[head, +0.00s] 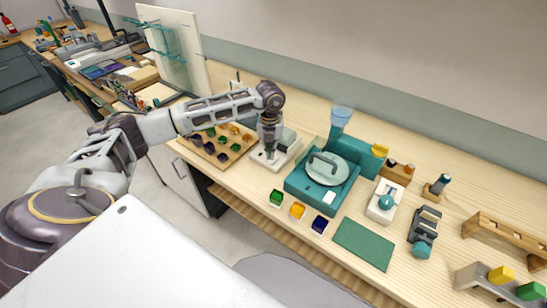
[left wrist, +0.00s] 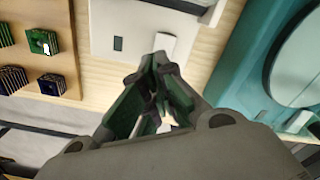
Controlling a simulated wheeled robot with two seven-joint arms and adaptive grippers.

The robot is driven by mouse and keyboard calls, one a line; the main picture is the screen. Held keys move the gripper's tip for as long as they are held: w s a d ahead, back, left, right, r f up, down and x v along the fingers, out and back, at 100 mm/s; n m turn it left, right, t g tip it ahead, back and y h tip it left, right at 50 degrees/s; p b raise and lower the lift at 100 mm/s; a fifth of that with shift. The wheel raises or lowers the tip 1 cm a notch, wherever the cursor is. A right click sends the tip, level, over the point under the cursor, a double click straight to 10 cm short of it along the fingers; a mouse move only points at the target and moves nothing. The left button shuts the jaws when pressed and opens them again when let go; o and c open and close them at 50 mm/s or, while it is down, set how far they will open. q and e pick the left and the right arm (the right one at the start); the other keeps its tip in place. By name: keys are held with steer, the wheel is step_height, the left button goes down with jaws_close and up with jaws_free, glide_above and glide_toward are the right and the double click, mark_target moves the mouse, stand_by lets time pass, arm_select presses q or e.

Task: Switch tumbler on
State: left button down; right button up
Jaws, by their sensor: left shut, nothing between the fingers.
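My left gripper (head: 269,153) is shut and empty, pointing down over the front of a small white machine (head: 288,141). In the left wrist view, the shut fingertips (left wrist: 158,62) are at the near edge of a white rocker switch (left wrist: 168,45) on this white machine (left wrist: 112,20). A small dark square sits left of the switch. I cannot tell whether the fingertips touch the switch. A teal machine (head: 301,184) with a round pale lid and handle stands just to the right. Neither machine carries a readable label. My right gripper is not in view.
A wooden board (head: 236,156) with coloured glass pieces lies left of the white machine. Green, yellow and dark blue stacks (head: 297,211) lie at the front edge. A green mat (head: 364,244) and small bench tools are to the right.

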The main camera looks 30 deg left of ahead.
mark_target(271, 161)
arm_select(q)
steer(key=shift+r, duration=0.55)
steer(key=shift+r+p, duration=0.85)
steer(key=shift+r, duration=0.45)
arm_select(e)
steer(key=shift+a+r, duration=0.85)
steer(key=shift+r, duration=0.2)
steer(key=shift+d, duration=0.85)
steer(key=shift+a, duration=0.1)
